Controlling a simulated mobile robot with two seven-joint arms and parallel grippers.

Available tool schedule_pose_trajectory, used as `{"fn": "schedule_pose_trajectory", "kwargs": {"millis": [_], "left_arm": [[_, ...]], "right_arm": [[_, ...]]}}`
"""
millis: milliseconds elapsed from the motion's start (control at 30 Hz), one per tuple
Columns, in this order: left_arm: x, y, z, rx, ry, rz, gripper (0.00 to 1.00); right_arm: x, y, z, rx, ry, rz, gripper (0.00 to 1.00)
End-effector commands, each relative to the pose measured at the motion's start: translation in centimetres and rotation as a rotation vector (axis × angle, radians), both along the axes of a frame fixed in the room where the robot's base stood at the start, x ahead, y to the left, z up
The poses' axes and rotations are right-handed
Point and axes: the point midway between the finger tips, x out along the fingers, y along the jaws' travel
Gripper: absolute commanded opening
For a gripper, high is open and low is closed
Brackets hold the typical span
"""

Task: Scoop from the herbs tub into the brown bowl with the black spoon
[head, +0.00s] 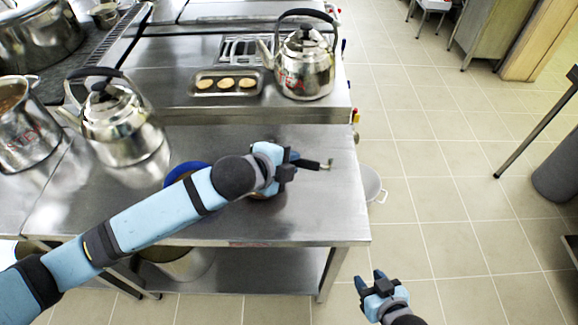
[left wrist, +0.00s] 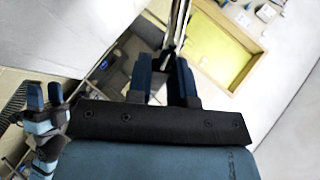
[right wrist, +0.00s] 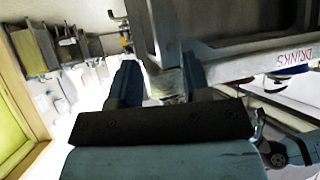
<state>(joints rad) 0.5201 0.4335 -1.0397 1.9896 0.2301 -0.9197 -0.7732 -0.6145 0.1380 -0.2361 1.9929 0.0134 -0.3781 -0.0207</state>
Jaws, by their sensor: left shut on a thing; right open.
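My left gripper (head: 290,164) is shut on the black spoon (head: 313,164), whose dark handle sticks out to the right above the steel table. In the left wrist view its fingers (left wrist: 165,75) show, with a thin part between them that I cannot make out clearly. A blue-rimmed tub (head: 184,170) shows behind my left forearm; its contents are hidden, so I cannot tell whether it is the herbs tub. A brown sliver (head: 262,196) below my left gripper may be the brown bowl, mostly covered by the arm. My right gripper (head: 370,283) is open and empty, right of the table.
A kettle (head: 122,130) and a steel pot (head: 25,130) stand at left. The raised shelf (head: 200,115) holds another kettle (head: 305,68) and a small tray (head: 196,85) of round items. A pale bucket (head: 370,183) is beside the table. The table's right front is clear.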

Motion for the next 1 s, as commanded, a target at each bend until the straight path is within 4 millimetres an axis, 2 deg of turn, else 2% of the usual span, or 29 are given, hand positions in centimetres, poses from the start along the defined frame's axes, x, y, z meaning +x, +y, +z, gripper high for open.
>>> {"fn": "schedule_pose_trajectory", "kwargs": {"millis": [33, 233, 533, 733, 1000], "left_arm": [[-0.2, 0.1, -0.7, -0.007, -0.027, 0.000, 0.00], [-0.6, 0.1, -1.3, -0.040, -0.156, -0.001, 0.00], [-1.1, 0.3, -2.0, -0.090, -0.342, 0.000, 0.00], [-1.3, 0.3, -2.6, -0.128, -0.479, 0.000, 0.00], [-1.7, 0.4, -3.1, -0.175, -0.662, 0.000, 0.00]], "right_arm": [[0.0, -0.1, -1.1, -0.002, 0.001, 0.000, 0.43], [0.0, -0.3, -3.8, 0.001, 0.015, -0.006, 0.43], [0.5, 0.2, -6.3, 0.037, 0.039, -0.024, 0.43], [1.0, 0.7, -8.7, 0.046, 0.034, -0.024, 0.43], [1.5, 1.4, -10.5, 0.043, -0.028, -0.001, 0.43]]}}
